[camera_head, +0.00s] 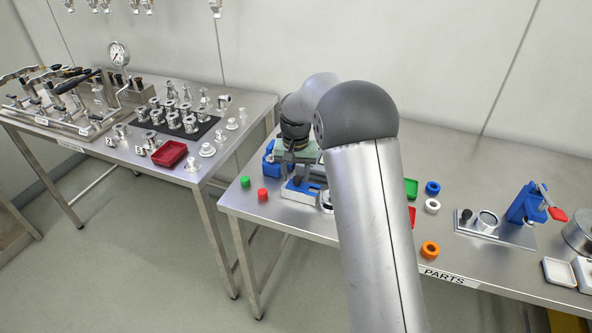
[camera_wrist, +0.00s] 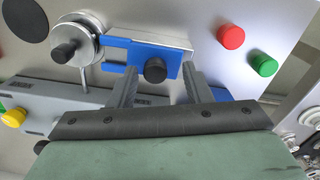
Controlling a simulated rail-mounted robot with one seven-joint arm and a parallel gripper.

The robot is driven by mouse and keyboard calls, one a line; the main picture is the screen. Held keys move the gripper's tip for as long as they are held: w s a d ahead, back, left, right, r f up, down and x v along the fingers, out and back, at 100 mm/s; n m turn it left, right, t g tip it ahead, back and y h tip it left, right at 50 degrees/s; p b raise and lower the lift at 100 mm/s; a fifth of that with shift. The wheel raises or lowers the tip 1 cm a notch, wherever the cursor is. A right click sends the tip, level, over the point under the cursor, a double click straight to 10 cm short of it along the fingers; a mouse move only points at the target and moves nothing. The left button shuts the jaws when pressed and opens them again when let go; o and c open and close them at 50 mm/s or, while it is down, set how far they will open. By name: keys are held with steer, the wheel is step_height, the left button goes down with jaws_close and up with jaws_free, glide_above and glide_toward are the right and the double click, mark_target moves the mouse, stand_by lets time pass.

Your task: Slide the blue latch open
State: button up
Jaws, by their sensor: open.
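The blue latch (camera_wrist: 138,54) lies in a silver plate in the wrist view, with a black knob (camera_wrist: 155,70) standing on it. A silver round fitting with a black knob (camera_wrist: 75,43) is at the latch's left end. My gripper (camera_wrist: 160,72) is open, one finger on each side of the latch's knob in the picture. I cannot tell whether either finger touches the knob. My arm hides part of that area.
A red button (camera_wrist: 231,37) and a green button (camera_wrist: 264,64) stand right of the latch in the wrist view. A grey box with a yellow knob (camera_wrist: 14,117) is at the left. In the head view, a blue clamp (camera_head: 524,204) stands farther right.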

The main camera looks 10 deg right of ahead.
mark_target(296, 177)
step_height(296, 177, up, 18)
steer(key=b, duration=0.1)
steer(key=shift+f+b, duration=0.25)
steer(key=shift+b, duration=0.05)
steer(key=s+d+f+n, duration=0.1)
steer(key=s+f, duration=0.3)
steer(key=s, duration=0.8)
steer(key=s+d+f+n, duration=0.1)
steer(key=s+f, duration=0.3)
steer(key=s, duration=0.8)
steer(key=s+d+f+n, duration=0.1)
steer(key=s+d+f, duration=0.1)
steer(key=s, duration=1)
steer(key=shift+f+t, duration=0.3)
steer(key=shift+f, duration=0.6)
